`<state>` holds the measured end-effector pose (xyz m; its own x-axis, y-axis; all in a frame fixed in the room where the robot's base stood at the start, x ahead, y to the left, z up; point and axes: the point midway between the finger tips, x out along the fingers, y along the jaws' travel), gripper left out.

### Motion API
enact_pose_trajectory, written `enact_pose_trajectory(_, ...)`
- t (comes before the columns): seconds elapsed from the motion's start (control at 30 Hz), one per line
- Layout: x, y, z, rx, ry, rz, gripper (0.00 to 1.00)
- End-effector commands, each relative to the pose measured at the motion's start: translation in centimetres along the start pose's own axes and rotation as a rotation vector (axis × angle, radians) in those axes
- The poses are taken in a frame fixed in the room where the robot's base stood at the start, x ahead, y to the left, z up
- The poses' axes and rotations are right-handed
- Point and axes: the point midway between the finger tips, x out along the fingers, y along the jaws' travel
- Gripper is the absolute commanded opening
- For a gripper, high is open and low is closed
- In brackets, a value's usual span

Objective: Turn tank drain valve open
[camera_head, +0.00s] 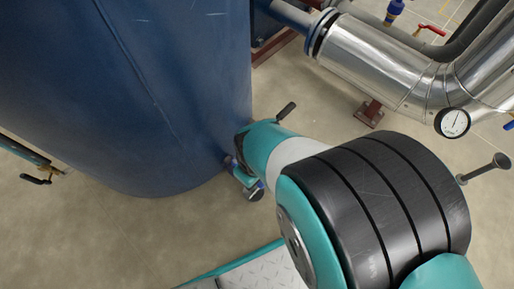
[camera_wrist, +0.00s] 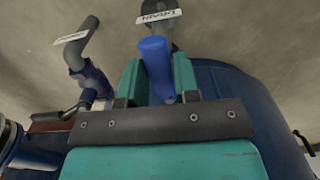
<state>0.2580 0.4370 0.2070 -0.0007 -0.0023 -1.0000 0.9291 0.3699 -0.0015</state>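The blue drain valve handle (camera_wrist: 156,62) points toward the camera in the wrist view, below a white tag (camera_wrist: 158,17) that reads DRAIN, upside down. My gripper (camera_wrist: 158,80) has its two teal fingers on either side of this handle. The gap is little wider than the handle, and I cannot tell whether both fingers press on it. In the head view my gripper (camera_head: 241,172) is low beside the blue tank (camera_head: 150,90), at its lower right side. My arm hides most of the valve there.
A second grey pipe (camera_wrist: 86,40) with a white tag and a blue fitting stands left of the handle in the wrist view. Silver pipework (camera_head: 375,60) with a gauge (camera_head: 453,122) is at the upper right in the head view. Bare floor lies below the tank.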

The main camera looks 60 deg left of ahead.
Motion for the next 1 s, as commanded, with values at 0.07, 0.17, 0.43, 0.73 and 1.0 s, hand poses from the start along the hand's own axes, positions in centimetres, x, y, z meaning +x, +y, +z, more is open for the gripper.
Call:
enact_pose_trajectory(0.07, 0.1, -0.2, 0.1, -0.002, -0.005, -0.004, 0.47)
enact_pose_trajectory(0.17, 0.1, -0.1, 0.1, -0.002, -0.003, -0.002, 0.52)
enact_pose_trajectory(0.43, -0.4, 0.0, 0.0, -0.002, 0.001, 0.0, 0.52)
enact_pose_trajectory(0.73, -6.7, 0.1, 0.0, -0.002, 0.003, 0.001, 0.52)
enact_pose_trajectory(1.0, -13.3, 0.1, 0.0, -0.002, 0.002, 0.0, 0.52)
